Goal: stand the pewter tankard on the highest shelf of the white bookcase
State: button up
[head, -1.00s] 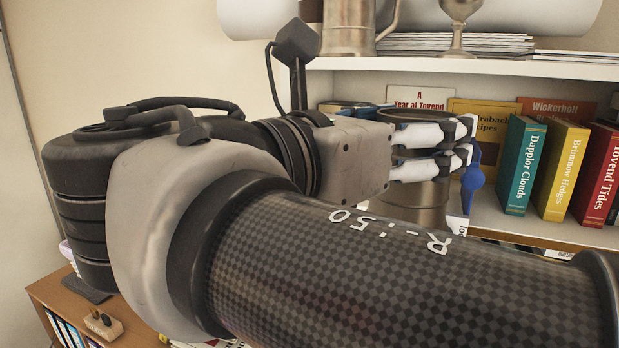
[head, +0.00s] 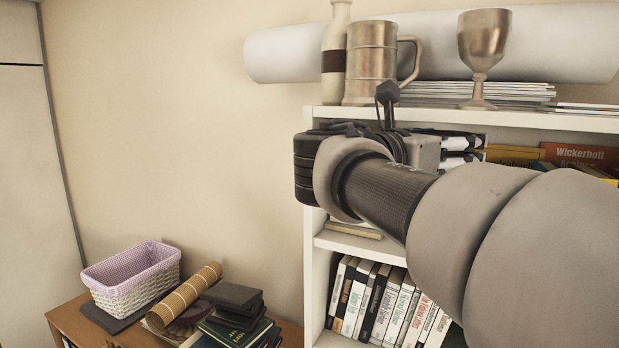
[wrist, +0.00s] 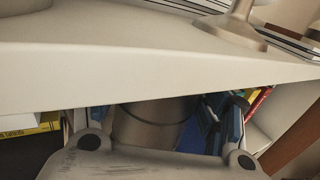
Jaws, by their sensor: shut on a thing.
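My gripper (head: 462,150) is inside the upper compartment of the white bookcase (head: 309,270), just under its top board. In the wrist view my gripper (wrist: 158,122) is shut around a pewter tankard (wrist: 150,133), whose upper body and dark rim band show between the fingers. In the head view my arm hides this tankard, and I cannot tell whether its base touches the shelf board (head: 335,241). A second pewter tankard (head: 371,60), with a handle, stands upright on top of the bookcase.
A bottle (head: 336,55), a goblet (head: 484,45), stacked magazines (head: 520,93) and a white roll (head: 285,55) are on the bookcase top. The top board's edge (wrist: 150,70) is close above my gripper. A basket (head: 130,280) is at lower left.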

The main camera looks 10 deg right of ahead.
jog(key=shift+f, duration=0.9)
jog(key=shift+s+a+f+b, duration=0.1)
jog(key=shift+f+b, duration=0.05)
jog(key=shift+f, duration=0.35)
jog(key=shift+s+f+b, duration=0.1)
jog(key=shift+f+b, duration=0.05)
jog(key=shift+f, duration=0.3)
jog(key=shift+w+f, duration=0.15)
jog(key=shift+f, duration=0.65)
jog(key=shift+w+f, duration=0.1)
jog(key=shift+f, duration=0.7)
jog(key=o, duration=1.4)
jog(key=shift+f, duration=0.15)
jog(key=b+v, duration=0.1)
jog(key=v, duration=1.1)
jog(key=shift+s, duration=0.1)
